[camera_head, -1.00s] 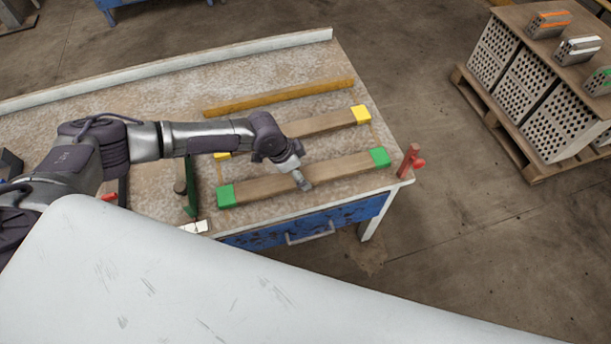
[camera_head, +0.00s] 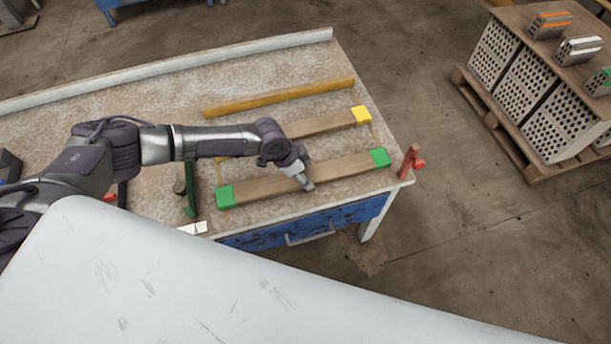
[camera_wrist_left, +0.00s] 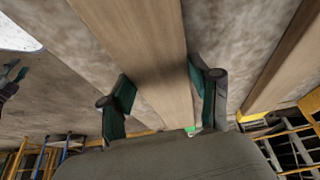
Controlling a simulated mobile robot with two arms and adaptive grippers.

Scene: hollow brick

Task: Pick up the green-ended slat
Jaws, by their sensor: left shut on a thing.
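The green-ended slat (camera_head: 345,168) is a long brown wooden bar with a green block at each end. It lies along the front edge of the workbench, with no visible gap beneath it. My left gripper (camera_head: 306,183) is over its middle and shut on it. In the left wrist view the two dark fingers (camera_wrist_left: 166,88) sit on either side of the slat (camera_wrist_left: 140,40), and a green end shows beyond them.
A yellow-ended slat (camera_head: 325,124) lies parallel behind, with a yellowish bar (camera_head: 280,97) farther back. A red clamp-like piece (camera_head: 410,162) stands at the bench's right corner. A pallet of perforated bricks (camera_head: 520,95) stands to the right across open floor.

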